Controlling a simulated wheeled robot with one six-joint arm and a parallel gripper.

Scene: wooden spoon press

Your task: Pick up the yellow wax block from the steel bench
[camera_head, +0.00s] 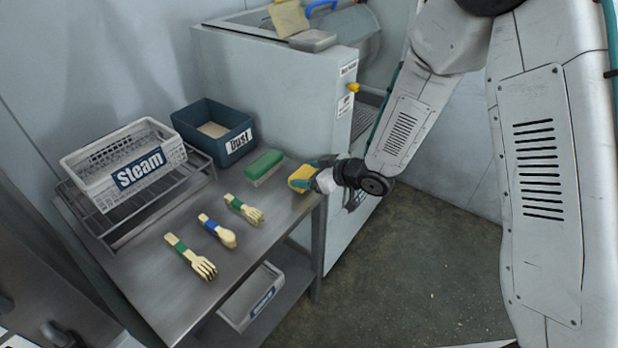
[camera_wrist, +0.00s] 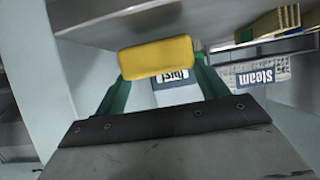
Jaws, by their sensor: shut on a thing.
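The yellow wax block (camera_head: 302,177) is at the right end of the steel bench (camera_head: 215,268), near its edge. My gripper (camera_head: 312,172) is shut on it, reaching in from the right. In the wrist view the yellow wax block (camera_wrist: 156,58) sits between the two green fingers of my gripper (camera_wrist: 157,72). I cannot tell whether the block touches the bench or is slightly above it.
A green brush-like block (camera_head: 263,166) lies close behind the wax block. Wooden forks and a spoon (camera_head: 218,230) lie on the bench. A white Steam basket (camera_head: 122,163) and a blue Dust bin (camera_head: 213,130) stand at the back. A large grey machine (camera_head: 275,95) stands behind.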

